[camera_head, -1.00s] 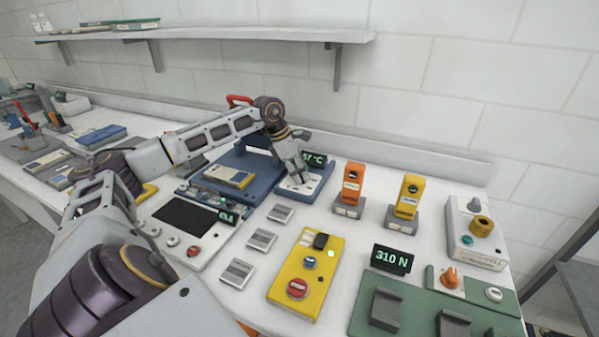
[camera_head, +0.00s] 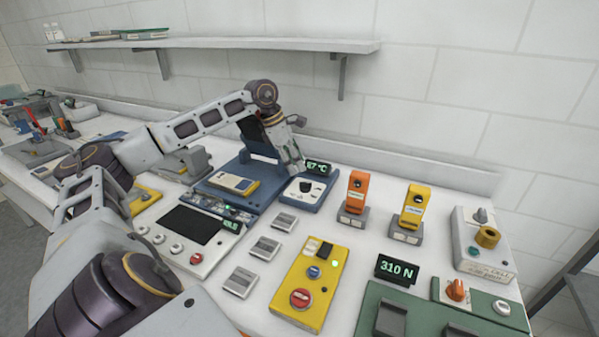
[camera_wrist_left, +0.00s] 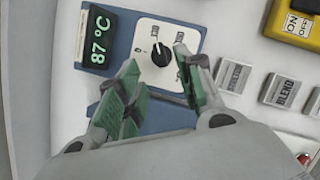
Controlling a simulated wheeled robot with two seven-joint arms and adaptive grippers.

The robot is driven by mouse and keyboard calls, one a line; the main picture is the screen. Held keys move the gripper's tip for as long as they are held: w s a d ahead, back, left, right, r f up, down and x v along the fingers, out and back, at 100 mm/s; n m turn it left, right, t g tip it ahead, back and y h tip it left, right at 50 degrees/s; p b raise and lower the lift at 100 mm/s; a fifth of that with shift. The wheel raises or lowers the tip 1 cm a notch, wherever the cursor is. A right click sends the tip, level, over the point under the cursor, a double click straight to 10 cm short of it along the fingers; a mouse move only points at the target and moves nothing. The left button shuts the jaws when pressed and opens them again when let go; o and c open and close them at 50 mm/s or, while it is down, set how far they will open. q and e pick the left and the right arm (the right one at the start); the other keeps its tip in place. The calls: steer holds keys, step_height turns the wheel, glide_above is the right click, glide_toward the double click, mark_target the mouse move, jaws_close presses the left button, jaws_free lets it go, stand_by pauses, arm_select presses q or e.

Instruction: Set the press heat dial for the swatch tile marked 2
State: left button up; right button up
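The press heat dial (camera_head: 305,186) is a black knob on a white plate of the blue press. It shows large in the left wrist view (camera_wrist_left: 162,55). The display (camera_wrist_left: 95,38) beside it reads 87 °C; it also shows in the head view (camera_head: 318,167). My left gripper (camera_head: 293,166) is above and behind the dial. In the left wrist view its green-padded fingers (camera_wrist_left: 160,84) are apart, with nothing between them and clear of the knob. The blue press (camera_head: 258,183) carries a yellow-framed device. I see no tile readable as 2. My right gripper is not in view.
Grey tiles (camera_head: 265,247) stand in a row by the press; one reads BLEND (camera_wrist_left: 285,92). A yellow switch box (camera_head: 312,278), orange block (camera_head: 355,193) and yellow block (camera_head: 411,208) stand to the right. A 310 N display (camera_head: 396,270) is near the front right. A shelf (camera_head: 215,45) hangs above.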

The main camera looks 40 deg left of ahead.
arm_select(q)
steer(key=shift+v, duration=2.25)
